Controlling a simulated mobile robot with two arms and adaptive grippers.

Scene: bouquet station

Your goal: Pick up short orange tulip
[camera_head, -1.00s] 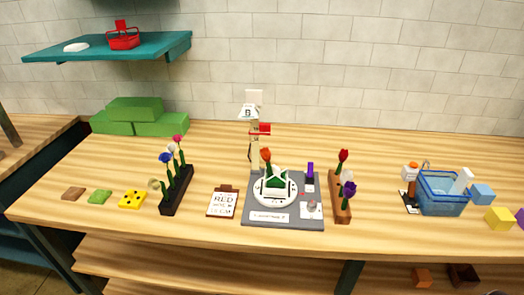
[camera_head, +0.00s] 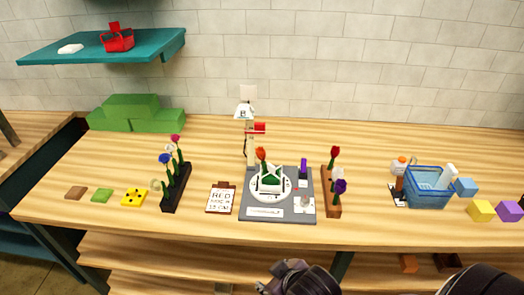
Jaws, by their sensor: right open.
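A redder tulip (camera_head: 334,152) stands in the brown rack (camera_head: 332,208) to the right, beside a white and a purple flower (camera_head: 340,187). I cannot tell by colour alone which is the short orange one. My right gripper (camera_head: 281,276) is at the bottom edge, in front of the table and well apart from the flowers. It is open with nothing seen in it, and partly cut off. My left gripper is out of view.
A black rack (camera_head: 176,190) with blue, pink and pale flowers stands left of a clipboard (camera_head: 221,198). A blue basket (camera_head: 428,190) and coloured cubes (camera_head: 481,211) are at the right. Green blocks (camera_head: 135,114) lie at the back left. Front table edge is clear.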

